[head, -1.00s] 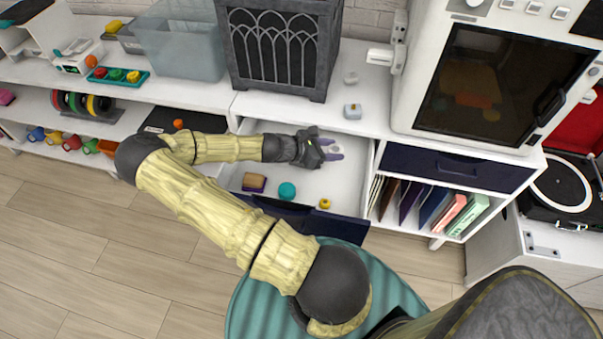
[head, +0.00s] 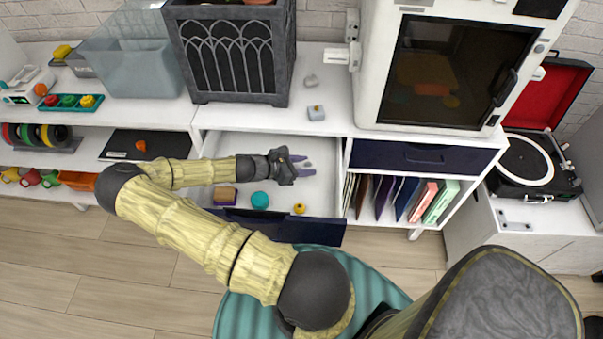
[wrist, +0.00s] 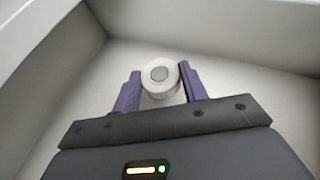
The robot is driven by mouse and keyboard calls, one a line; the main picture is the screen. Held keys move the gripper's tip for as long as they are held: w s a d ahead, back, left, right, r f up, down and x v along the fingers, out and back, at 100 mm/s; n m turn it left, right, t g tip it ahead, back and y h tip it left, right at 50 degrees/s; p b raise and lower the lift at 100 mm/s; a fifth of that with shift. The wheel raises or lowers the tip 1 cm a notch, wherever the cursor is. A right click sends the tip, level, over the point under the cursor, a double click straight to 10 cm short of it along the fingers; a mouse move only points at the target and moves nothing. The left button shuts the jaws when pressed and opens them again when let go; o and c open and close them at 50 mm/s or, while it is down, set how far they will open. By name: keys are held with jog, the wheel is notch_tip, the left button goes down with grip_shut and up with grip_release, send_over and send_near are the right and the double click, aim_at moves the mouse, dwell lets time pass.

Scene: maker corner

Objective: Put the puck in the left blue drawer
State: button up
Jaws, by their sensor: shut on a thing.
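The puck (wrist: 160,78) is a round whitish disc with a grey centre, between the two purple fingers of my gripper (wrist: 159,90) in the wrist view. My gripper (head: 302,166) is shut on it, inside the open left blue drawer. That drawer has a white interior and a dark blue front (head: 290,228), pulled out toward me. The puck is pale against the white interior and hard to make out in the head view. I cannot tell whether it touches the drawer floor.
In the drawer lie a teal round thing (head: 260,200), a yellow thing (head: 299,208) and a tan and purple block (head: 225,196). The right blue drawer (head: 425,157) is shut, above a shelf of upright folders. A dark lantern-like box (head: 232,58) stands on the top behind.

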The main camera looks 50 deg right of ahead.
jog(key=shift+f, duration=1.85)
jog(key=o, duration=1.1)
jog(key=shift+c, duration=0.2)
jog(key=v, duration=1.2)
jog(key=shift+r, duration=0.1)
